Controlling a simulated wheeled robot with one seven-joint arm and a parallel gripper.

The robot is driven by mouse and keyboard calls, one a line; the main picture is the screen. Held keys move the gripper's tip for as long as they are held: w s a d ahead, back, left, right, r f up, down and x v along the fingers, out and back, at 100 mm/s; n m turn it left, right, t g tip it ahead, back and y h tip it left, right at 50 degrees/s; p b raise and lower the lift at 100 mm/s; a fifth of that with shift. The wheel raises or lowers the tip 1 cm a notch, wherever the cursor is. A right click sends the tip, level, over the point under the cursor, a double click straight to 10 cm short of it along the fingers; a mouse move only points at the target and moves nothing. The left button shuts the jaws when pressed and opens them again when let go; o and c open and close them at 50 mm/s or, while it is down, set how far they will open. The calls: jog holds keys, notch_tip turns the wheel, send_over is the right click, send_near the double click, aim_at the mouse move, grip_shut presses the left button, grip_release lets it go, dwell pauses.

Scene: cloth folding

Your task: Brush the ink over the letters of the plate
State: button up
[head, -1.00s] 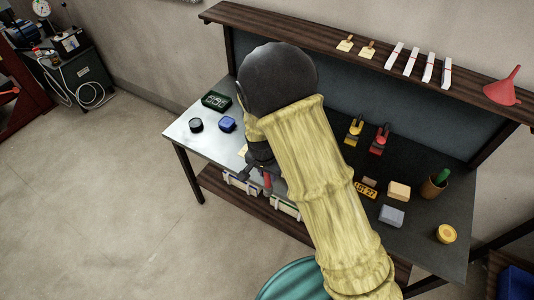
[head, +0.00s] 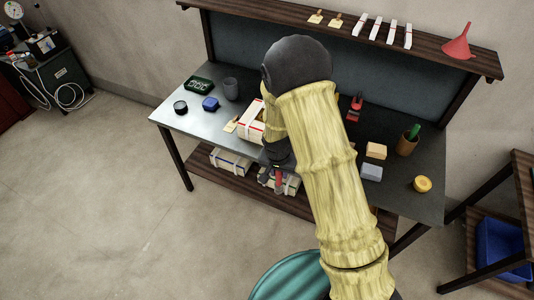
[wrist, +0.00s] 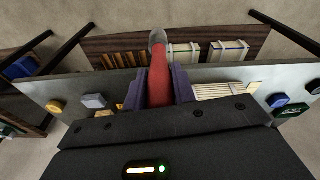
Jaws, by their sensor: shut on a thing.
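My gripper (head: 277,168) is shut on a red-handled brush (wrist: 159,78), whose rounded grey end (wrist: 158,38) points away from the jaws. In the head view only a bit of the red shows, below my wrist and in front of the table's front edge. The brush touches nothing that I can see except the jaws. The lettered plate is hidden behind my arm in the head view, and I cannot make it out surely in the wrist view. A round black tin (head: 181,107) stands on the left of the table; whether it holds ink I cannot tell.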

jog(key=d+f+n+b, duration=0.2)
jog(key=d+f+b, duration=0.3)
jog(key=d+f, duration=0.6)
jog(key=shift+s+d+f+n+y, duration=0.35)
jog(key=shift+s+d+n+y, duration=0.05)
jog(key=shift+d, duration=0.8)
jog(key=shift+w+d, duration=0.1)
